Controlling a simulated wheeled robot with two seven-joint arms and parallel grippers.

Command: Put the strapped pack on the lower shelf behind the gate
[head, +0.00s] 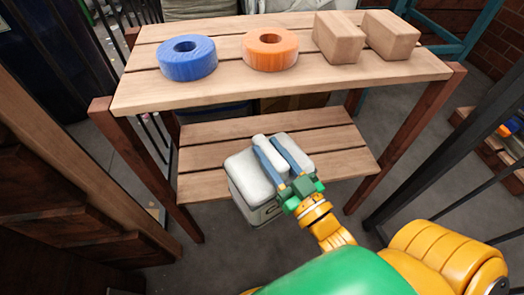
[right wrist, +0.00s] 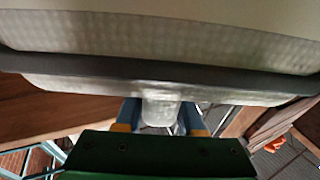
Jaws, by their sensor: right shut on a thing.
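The strapped pack (head: 243,180) is a pale grey-white block in the head view, in front of or over the front edge of the lower shelf (head: 335,140). My right gripper (head: 272,157) is shut on its raised light grip, with a blue finger on each side. In the right wrist view the pack (right wrist: 160,90) fills the upper part, with a dark strap across it. The gripper fingers (right wrist: 160,115) show there below it. Whether the pack touches the shelf is unclear. My left gripper is out of view.
The upper shelf (head: 220,95) holds a blue ring (head: 187,70), an orange ring (head: 270,62) and two wooden blocks (head: 338,45). Dark gate bars (head: 440,150) stand at right, and a wooden structure (head: 60,160) at left. The lower shelf looks bare beside the pack.

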